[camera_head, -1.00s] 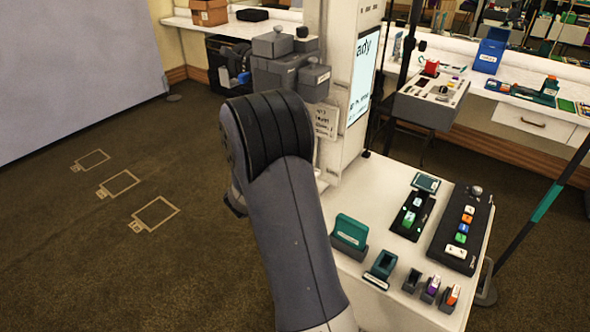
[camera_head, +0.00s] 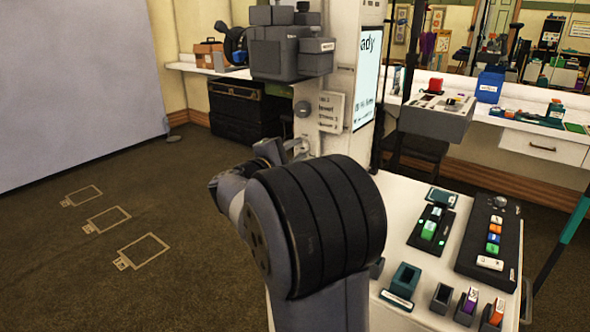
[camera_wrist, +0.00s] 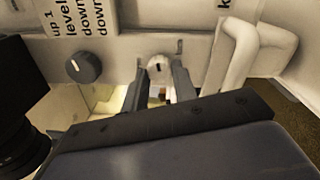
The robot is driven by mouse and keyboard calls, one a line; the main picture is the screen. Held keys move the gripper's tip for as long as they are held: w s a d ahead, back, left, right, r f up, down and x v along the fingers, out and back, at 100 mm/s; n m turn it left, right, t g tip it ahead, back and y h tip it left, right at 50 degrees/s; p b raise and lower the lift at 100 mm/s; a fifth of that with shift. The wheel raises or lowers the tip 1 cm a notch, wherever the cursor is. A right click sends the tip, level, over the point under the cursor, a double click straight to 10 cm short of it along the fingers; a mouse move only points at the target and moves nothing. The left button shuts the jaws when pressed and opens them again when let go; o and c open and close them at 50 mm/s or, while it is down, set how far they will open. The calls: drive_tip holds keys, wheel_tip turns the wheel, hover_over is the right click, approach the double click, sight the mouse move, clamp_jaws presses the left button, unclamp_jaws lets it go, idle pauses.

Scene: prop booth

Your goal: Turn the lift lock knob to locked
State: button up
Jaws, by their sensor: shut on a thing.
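A small pale knob (camera_wrist: 158,66) with a dark mark on its face sits on the white column's panel in the wrist view. The two dark fingers of my gripper (camera_wrist: 160,75) stand on either side of it, shut on it. The mark points roughly up and down in this view; whether that means locked I cannot tell. A dark round knob (camera_wrist: 83,67) with a white pointer line sits to the left, under a printed label (camera_wrist: 78,14), clear of the fingers.
A pale bent handle (camera_wrist: 238,52) stands just right of my gripper. In the head view, grey boxes (camera_head: 287,45) are mounted above on the column, with a screen (camera_head: 367,75) beside them. A white table (camera_head: 395,190) with control panels stands at right. Floor at left is open.

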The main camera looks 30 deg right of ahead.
drive_tip(key=shift+f+m+b, duration=0.15)
drive_tip(key=shift+m+b, duration=0.65)
drive_tip(key=shift+b, duration=0.3)
drive_tip(key=o, duration=1)
drive_tip(key=v, duration=1)
drive_tip(key=shift+s+a+p, duration=0.1)
drive_tip(key=shift+a+p, duration=0.25)
drive_tip(key=shift+a, duration=0.05)
